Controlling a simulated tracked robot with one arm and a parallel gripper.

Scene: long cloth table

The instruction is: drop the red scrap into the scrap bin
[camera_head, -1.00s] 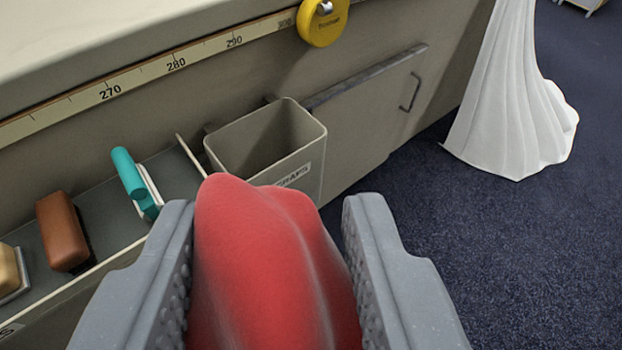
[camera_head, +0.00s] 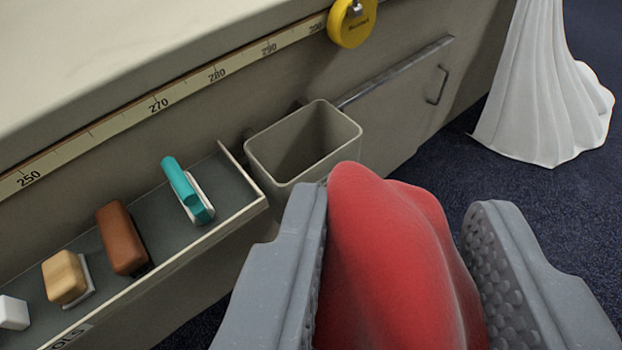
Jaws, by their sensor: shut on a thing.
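The red scrap (camera_head: 395,255) is a crumpled bundle of red cloth held between the two grey fingers of my gripper (camera_head: 400,265). My gripper is shut on it, and its lower part runs out of the picture. The scrap bin (camera_head: 262,170) is an open beige box on the side of the table, beyond the scrap and a little to its left. Its inside looks empty where I can see it. The scrap's top overlaps the bin's near right corner in the picture, hiding the front label. The scrap is outside the bin, on the near side.
A tool tray (camera_head: 240,208) left of the bin holds a teal-handled tool (camera_head: 180,185), a brown block (camera_head: 122,238), a tan block (camera_head: 65,277) and a white block (camera_head: 12,312). A yellow tape measure (camera_head: 352,25) hangs above. White draped cloth (camera_head: 545,95) stands right over blue carpet.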

